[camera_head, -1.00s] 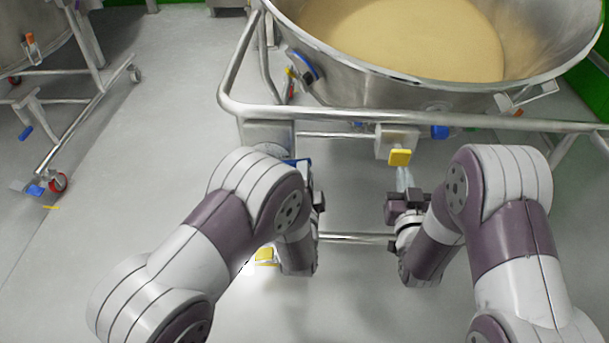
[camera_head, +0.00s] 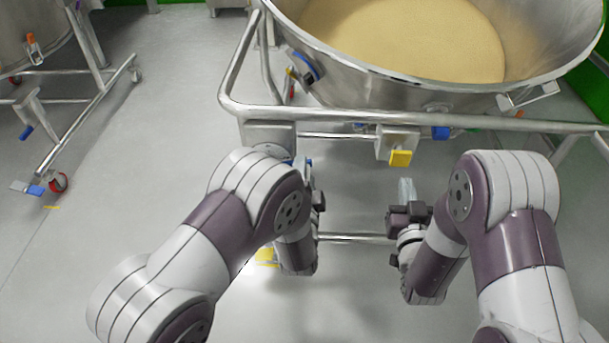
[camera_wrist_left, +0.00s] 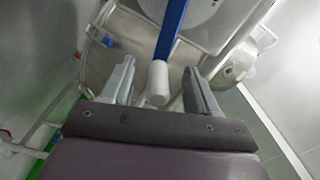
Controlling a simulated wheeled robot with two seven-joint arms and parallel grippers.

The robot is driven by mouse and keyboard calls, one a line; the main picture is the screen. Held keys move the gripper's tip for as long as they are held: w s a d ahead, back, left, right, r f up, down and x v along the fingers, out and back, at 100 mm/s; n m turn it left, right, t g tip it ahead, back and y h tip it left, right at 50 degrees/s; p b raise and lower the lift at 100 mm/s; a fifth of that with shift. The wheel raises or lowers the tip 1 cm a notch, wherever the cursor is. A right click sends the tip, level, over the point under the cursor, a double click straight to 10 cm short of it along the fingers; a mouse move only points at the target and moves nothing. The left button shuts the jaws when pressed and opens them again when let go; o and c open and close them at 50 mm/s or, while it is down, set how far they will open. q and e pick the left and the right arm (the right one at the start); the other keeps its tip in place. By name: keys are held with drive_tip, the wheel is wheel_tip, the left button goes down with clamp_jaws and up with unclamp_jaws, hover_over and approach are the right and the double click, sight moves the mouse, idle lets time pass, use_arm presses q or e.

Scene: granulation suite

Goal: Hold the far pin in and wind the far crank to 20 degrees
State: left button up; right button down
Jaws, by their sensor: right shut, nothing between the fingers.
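The blue crank arm (camera_wrist_left: 172,32) with a pale grey cylindrical knob (camera_wrist_left: 158,82) shows in the left wrist view, in front of a round pale disc. My left gripper (camera_wrist_left: 160,88) is open, with the knob between its two fingers and gaps on both sides. In the head view only a bit of blue crank (camera_head: 308,162) shows past my left arm, and my left fingers are hidden. A yellow block (camera_head: 400,158), possibly the pin's handle, sits on a steel bracket under the rail. My right gripper (camera_head: 406,190) is shut and empty, just below the yellow block and apart from it.
A steel bowl of tan powder (camera_head: 400,40) stands in a tubular frame (camera_head: 330,118) above the grippers. A lower crossbar (camera_head: 355,238) runs between my forearms. A yellow part (camera_head: 266,256) shows by my left forearm. Another wheeled frame (camera_head: 80,130) stands left; floor between is clear.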

use_arm(q)
drive_tip(key=shift+s, duration=0.15)
drive_tip(key=s, duration=1)
drive_tip(key=shift+d+f, duration=0.1)
